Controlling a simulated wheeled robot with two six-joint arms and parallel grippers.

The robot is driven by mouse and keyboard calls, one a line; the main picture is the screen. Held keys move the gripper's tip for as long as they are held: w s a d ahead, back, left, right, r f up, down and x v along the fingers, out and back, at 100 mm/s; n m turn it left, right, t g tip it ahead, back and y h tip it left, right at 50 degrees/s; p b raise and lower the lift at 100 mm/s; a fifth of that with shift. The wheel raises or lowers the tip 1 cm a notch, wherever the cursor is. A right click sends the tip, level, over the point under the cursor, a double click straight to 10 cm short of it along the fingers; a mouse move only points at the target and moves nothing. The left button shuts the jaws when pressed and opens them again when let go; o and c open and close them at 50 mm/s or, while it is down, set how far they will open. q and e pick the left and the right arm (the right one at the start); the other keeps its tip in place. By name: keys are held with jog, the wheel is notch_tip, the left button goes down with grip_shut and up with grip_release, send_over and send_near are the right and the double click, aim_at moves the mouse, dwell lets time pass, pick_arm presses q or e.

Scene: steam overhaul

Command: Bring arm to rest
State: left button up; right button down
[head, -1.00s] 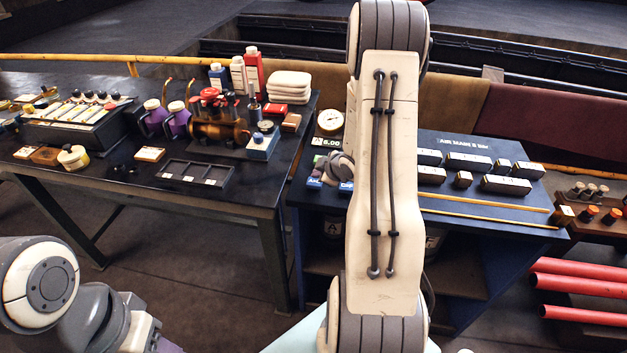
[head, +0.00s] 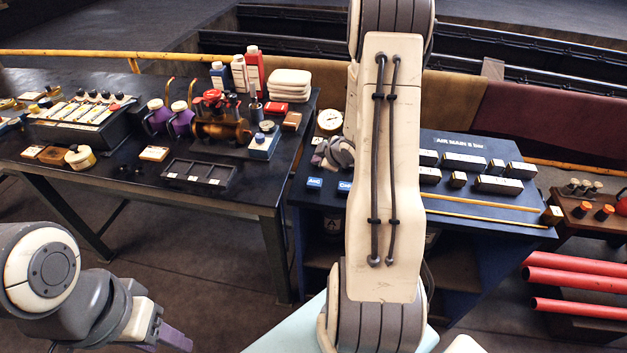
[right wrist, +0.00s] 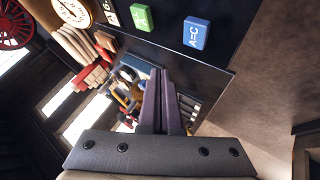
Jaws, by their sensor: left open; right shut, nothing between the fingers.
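My left gripper (head: 172,341) is low at the left of the head view, over the floor in front of the dark table. Its purple fingers are open, and I see nothing held in them. My right arm's pale link stands upright through the middle of the head view and hides part of the blue bench. My right gripper (right wrist: 161,100) shows in the right wrist view with its purple fingers together and empty. A green block (right wrist: 143,17) lies beside that block.
The dark table (head: 235,196) holds bottles, a brass valve assembly, a black tray (head: 197,175) and a white cloth stack (head: 290,84). The blue bench (head: 480,210) holds a gauge (head: 330,120), labelled blocks and yellow rods. Red pipes (head: 575,283) lie at right.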

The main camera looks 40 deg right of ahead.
dwell(0.4)
jog(key=s+a+r+g, duration=0.2)
jog(key=a+r, duration=0.2)
jog(key=a, duration=0.8)
jog(key=s+a+r+g, duration=0.15)
jog(key=a+r, duration=0.35)
jog(key=a, duration=0.7)
jog(key=s+a+r+g, duration=0.1)
jog(key=s+a+g, duration=0.1)
jog(key=s+a, duration=0.2)
jog(key=s+a+r+g+y, duration=0.1)
jog(key=s+a, duration=0.4)
jog(key=s, duration=0.6)
jog(key=s+a+r+g+y, duration=0.1)
jog(key=s+a+r+g, duration=0.1)
jog(key=s+a, duration=0.3)
jog(key=s, duration=0.3)
jog(key=shift+g, duration=0.35)
jog(key=shift+a+r, duration=0.1)
jog(key=shift+a, duration=0.05)
